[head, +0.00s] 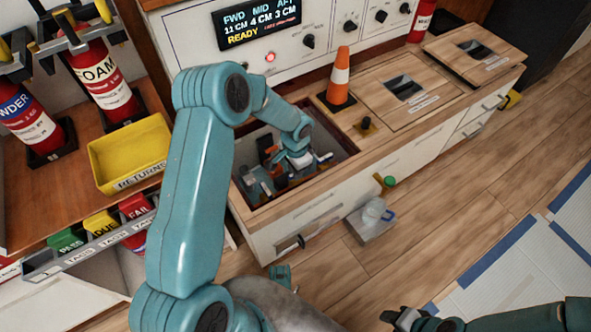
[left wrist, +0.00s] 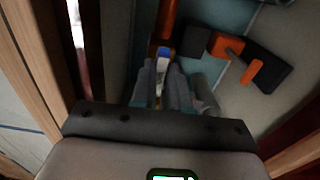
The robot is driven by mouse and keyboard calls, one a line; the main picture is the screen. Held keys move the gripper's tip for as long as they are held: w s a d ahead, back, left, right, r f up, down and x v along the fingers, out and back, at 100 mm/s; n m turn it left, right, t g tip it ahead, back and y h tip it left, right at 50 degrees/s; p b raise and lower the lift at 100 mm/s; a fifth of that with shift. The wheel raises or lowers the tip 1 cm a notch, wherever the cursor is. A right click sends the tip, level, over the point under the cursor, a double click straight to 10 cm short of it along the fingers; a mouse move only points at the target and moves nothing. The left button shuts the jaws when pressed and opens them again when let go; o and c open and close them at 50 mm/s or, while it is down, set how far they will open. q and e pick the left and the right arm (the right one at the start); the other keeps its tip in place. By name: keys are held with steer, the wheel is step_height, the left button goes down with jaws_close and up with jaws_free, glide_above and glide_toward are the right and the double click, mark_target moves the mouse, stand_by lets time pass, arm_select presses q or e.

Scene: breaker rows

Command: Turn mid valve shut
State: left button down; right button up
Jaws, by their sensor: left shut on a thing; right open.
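My left arm reaches down into the open compartment (head: 240,188) in the wooden counter. My left gripper (head: 306,160) is low inside it, shut on a small white-and-blue piece (head: 325,157). In the left wrist view the fingers (left wrist: 178,92) close around this piece (left wrist: 162,62), which has a yellowish end. Orange-and-black parts, one an orange handle (left wrist: 251,72), sit just beyond the fingers. I cannot tell which part is the mid valve. The display (head: 258,22) reads FWD 11 CM, MID 4 CM, AFT 3 CM, READY. My right gripper (head: 402,316) is open and empty at the bottom right.
A yellow returns tray (head: 130,155) and extinguishers (head: 105,80) are at left. The compartment walls are close around my left gripper.

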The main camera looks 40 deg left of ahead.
arm_select(q)
steer(key=c, duration=1.1)
jaws_free()
step_height(320, 180, up, 16)
steer(key=p, duration=0.5)
steer(key=shift+r, duration=0.2)
